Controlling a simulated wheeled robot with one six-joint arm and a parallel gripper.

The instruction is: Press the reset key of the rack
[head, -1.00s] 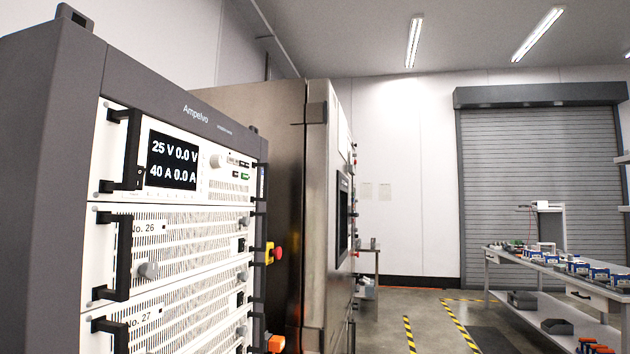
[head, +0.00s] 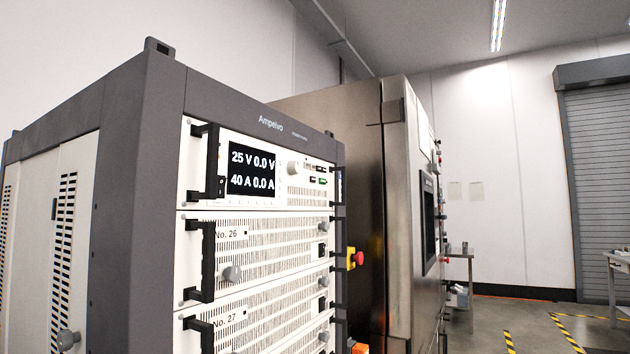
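The rack is a tall grey cabinet (head: 160,150) with white front units, left of centre in the head view. Its top unit has a dark display (head: 251,171) reading 25 V 0.0 V and 40 A 0.0 A. Right of the display are a round knob (head: 293,168) and a group of small keys (head: 318,180), one of them green. The key labels are too small to read, so I cannot tell which is the reset key. Below are units marked No. 26 (head: 226,233) and No. 27 (head: 225,318). My gripper is not in view.
Black handles (head: 208,262) stick out from the unit fronts. A red and yellow emergency button (head: 355,258) sits at the rack's right side. A steel chamber (head: 398,200) stands close behind it. Open floor with striped tape (head: 508,340) lies at the right.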

